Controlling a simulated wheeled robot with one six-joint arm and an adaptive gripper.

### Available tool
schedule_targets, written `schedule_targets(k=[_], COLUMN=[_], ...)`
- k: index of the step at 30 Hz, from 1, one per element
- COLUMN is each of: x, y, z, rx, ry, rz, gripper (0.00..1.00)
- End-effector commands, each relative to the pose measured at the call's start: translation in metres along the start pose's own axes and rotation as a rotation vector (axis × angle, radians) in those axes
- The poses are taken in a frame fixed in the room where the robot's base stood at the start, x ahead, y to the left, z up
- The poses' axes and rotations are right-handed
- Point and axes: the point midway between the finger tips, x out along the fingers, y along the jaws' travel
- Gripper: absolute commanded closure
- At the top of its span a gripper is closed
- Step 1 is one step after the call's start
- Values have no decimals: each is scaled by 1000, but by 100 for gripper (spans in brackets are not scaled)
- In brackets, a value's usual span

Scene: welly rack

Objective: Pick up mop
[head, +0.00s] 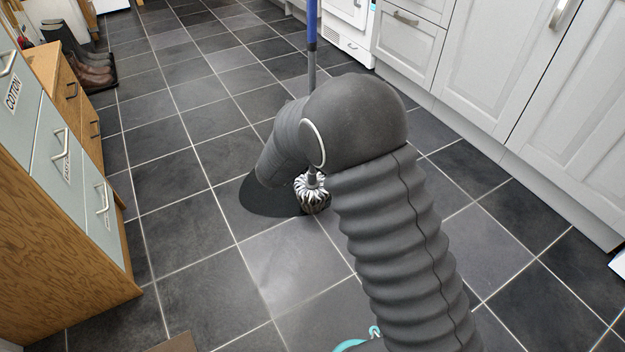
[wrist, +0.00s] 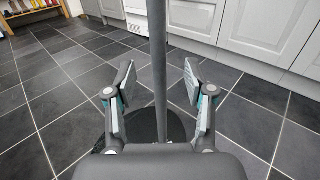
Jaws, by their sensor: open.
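The mop stands upright on the tiled floor. In the head view its handle (head: 312,68) is blue above and grey below, and its grey-and-white striped head (head: 312,196) rests on the floor, partly behind my arm. In the wrist view the grey mop handle (wrist: 158,60) runs vertically between the two fingers of my gripper (wrist: 157,88). The gripper is open, with a gap on each side of the handle. My arm hides the gripper in the head view. The mop head is hidden in the wrist view.
White cupboards (head: 480,60) line the right side. Wooden drawers with grey-green fronts (head: 80,190) stand at the left. Boots on a dark tray (head: 85,65) are at the far left, and a white appliance (head: 348,30) is at the back.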

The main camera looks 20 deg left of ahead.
Motion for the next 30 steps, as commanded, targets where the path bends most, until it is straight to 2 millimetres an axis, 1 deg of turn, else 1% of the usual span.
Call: schedule_targets(k=[1, 8, 15, 18, 21, 27, 29, 30], x=[6, 19, 52, 61, 65, 65, 65, 65], y=[0, 0, 2, 2, 2, 2, 2, 2], z=[0, 1, 5, 6, 6, 6, 6, 6], rx=[1, 0, 0, 0, 1, 0, 0, 0], ry=[-1, 0, 0, 0, 0, 0, 0, 0], rz=[0, -1, -2, -1, -1, 0, 0, 0], gripper=[46, 46, 46, 46, 46, 46, 61, 71])
